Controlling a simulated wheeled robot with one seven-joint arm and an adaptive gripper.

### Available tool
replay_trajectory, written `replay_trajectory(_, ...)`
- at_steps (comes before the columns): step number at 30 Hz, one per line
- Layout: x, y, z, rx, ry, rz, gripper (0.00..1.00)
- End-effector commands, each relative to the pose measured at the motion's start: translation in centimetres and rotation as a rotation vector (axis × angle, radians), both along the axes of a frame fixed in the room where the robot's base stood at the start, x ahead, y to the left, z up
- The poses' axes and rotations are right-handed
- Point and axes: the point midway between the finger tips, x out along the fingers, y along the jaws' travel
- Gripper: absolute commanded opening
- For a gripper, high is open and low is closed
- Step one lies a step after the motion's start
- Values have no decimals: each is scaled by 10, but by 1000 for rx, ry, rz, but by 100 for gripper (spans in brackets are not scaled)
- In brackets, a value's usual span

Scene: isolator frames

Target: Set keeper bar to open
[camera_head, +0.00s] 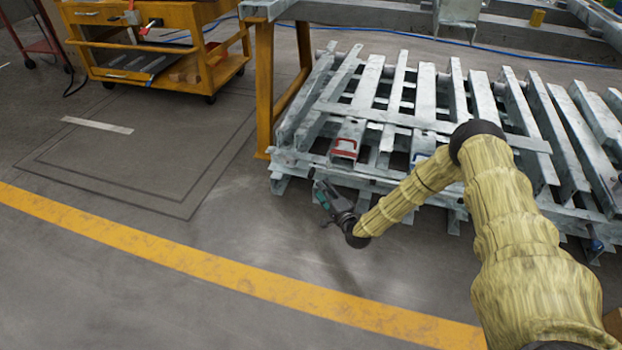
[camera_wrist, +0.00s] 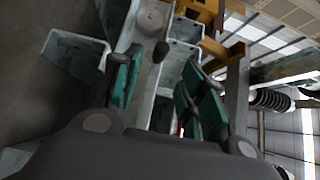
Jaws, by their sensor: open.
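My gripper (camera_head: 324,194) is in front of the left end of the stacked galvanized frames (camera_head: 400,110), low and near their front edge. In the wrist view my gripper (camera_wrist: 163,72) shows two teal-padded fingers standing apart, with nothing clearly held. A dark rounded knob (camera_wrist: 160,51) on a pale grey metal part appears between the fingertips; I cannot tell its distance. A red-edged metal piece (camera_head: 345,147) sits at the front of the frames, just above my gripper in the head view. I cannot tell for certain which part is the keeper bar.
A yellow post (camera_head: 264,90) stands at the frames' left end. A yellow tool cart (camera_head: 155,45) stands at the back left. The floor left and in front, with a yellow line (camera_head: 200,256), is clear.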

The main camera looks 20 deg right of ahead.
Motion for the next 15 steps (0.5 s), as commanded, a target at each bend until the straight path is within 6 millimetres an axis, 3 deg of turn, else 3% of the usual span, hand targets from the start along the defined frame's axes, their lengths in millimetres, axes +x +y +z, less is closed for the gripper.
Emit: replay_trajectory(15, 75, 16, -2, -2, -1, 1, 42)
